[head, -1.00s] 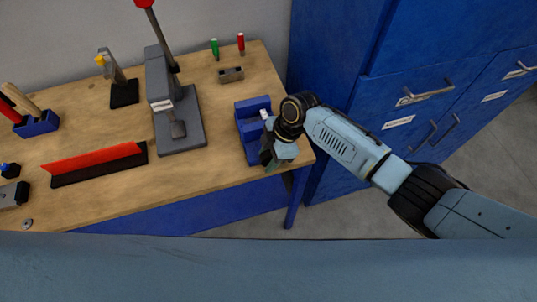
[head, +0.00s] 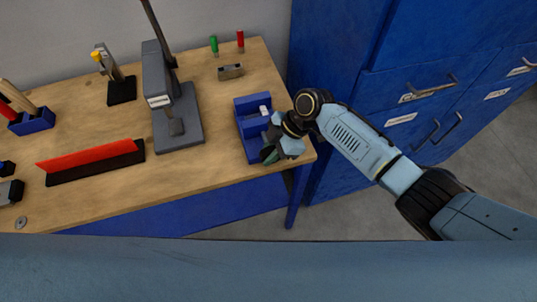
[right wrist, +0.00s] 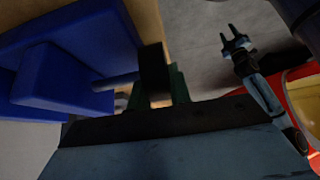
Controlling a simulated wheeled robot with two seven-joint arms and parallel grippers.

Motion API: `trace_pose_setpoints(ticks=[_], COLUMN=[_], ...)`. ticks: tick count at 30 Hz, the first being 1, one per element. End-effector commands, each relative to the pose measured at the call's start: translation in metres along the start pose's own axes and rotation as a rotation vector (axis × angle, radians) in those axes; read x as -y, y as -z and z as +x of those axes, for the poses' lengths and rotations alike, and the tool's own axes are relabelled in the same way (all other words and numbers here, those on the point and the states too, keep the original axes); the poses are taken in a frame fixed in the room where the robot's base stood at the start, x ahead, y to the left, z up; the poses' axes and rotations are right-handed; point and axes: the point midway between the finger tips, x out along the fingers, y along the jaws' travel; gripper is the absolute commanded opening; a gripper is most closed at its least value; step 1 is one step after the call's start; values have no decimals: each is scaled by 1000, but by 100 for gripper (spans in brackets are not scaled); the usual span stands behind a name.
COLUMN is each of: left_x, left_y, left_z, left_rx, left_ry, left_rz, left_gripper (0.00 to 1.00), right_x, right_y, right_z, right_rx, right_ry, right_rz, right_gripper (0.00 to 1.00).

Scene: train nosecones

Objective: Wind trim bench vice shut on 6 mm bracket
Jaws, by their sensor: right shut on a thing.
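The blue bench vice (head: 252,142) sits at the right front of the wooden bench. It also shows large at the left of the right wrist view (right wrist: 65,55). A small pale piece (head: 264,111) shows at the vice, perhaps the bracket; I cannot tell how it sits between the jaws. My right gripper (head: 268,153) is at the vice's front right side, near the bench edge. In the right wrist view its fingers (right wrist: 155,90) are shut on a dark bar, apparently the vice handle, beside a short blue rod from the vice.
An arbor press (head: 178,118) stands left of the vice. A small metal block (head: 230,71) and green and red tools stand behind. A red-topped strip (head: 95,162) lies left. Blue cabinets (head: 345,60) stand right of the bench (head: 210,170).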

Motion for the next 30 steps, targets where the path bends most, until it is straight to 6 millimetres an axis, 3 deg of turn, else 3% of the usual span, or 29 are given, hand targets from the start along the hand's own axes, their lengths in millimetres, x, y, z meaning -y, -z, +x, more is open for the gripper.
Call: trace_pose_setpoints(ticks=[6, 15, 21, 30], left_x=[0, -1, -1, -1], left_y=[-3, -6, -8, -8], left_z=[35, 72, 85, 89], left_rx=[0, 0, 0, 0], left_ry=[0, 0, 0, 0], left_rz=[0, 0, 0, 0], left_gripper=[42, 42, 42, 42], right_x=[0, -1, 0, 0], right_y=[-5, -6, -5, -4], right_z=[3, 0, -2, -5], right_rx=[-171, -354, -423, -452], right_ry=[-2, -2, -1, -1], right_rz=[0, -1, -2, -2], right_gripper=[0, 0, 0, 0])
